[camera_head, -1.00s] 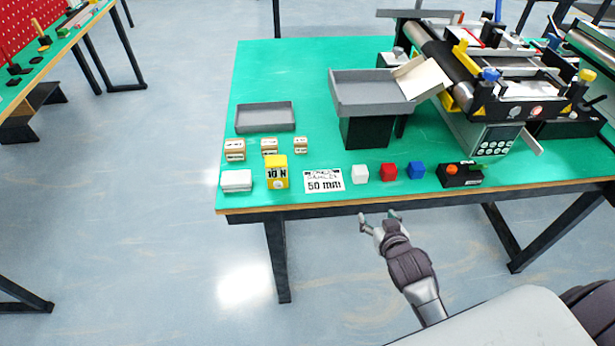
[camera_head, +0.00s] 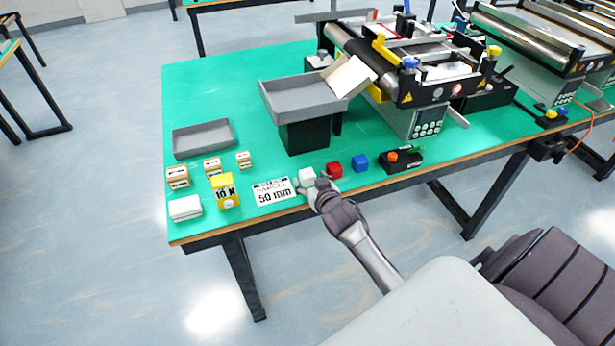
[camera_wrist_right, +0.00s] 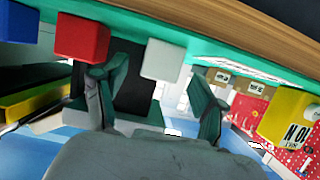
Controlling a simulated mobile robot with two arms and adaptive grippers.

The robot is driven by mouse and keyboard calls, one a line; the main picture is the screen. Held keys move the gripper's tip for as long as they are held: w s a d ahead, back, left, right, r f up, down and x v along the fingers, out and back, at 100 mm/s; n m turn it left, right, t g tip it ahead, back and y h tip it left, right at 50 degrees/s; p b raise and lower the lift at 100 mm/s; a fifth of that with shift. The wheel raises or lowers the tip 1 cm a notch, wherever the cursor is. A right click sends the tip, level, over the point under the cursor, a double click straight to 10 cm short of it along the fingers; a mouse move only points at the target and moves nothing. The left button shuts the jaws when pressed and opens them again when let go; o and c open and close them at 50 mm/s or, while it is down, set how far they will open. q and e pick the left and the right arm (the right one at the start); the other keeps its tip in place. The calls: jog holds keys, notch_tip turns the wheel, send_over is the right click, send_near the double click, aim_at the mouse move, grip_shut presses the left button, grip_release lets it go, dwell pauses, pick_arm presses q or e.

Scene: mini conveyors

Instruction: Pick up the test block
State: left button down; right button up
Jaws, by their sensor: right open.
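A white cube (camera_head: 307,177) stands near the front edge of the green table, in a row with a red cube (camera_head: 334,169) and a blue cube (camera_head: 360,162). No label marks any cube as the test block. My right gripper (camera_head: 310,189) is open at the table's front edge, close to the white cube. In the right wrist view, the white cube (camera_wrist_right: 162,61) appears in the gap between the open fingers (camera_wrist_right: 155,103), and the red cube (camera_wrist_right: 82,39) is beside one finger. Nothing is held. My left gripper is not in view.
A "50 mm" card (camera_head: 274,191), a yellow "10 N" block (camera_head: 225,191) and a white box (camera_head: 185,208) lie left of the cubes. A black switch box (camera_head: 401,160) stands right. Behind are a grey tray (camera_head: 203,138), a raised grey tray (camera_head: 305,97) and a conveyor (camera_head: 440,85).

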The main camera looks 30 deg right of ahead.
aim_at(310, 178)
jog(key=x, duration=0.3)
jog(key=shift+w, duration=0.25)
jog(key=shift+s, duration=0.1)
jog(key=c, duration=1.3)
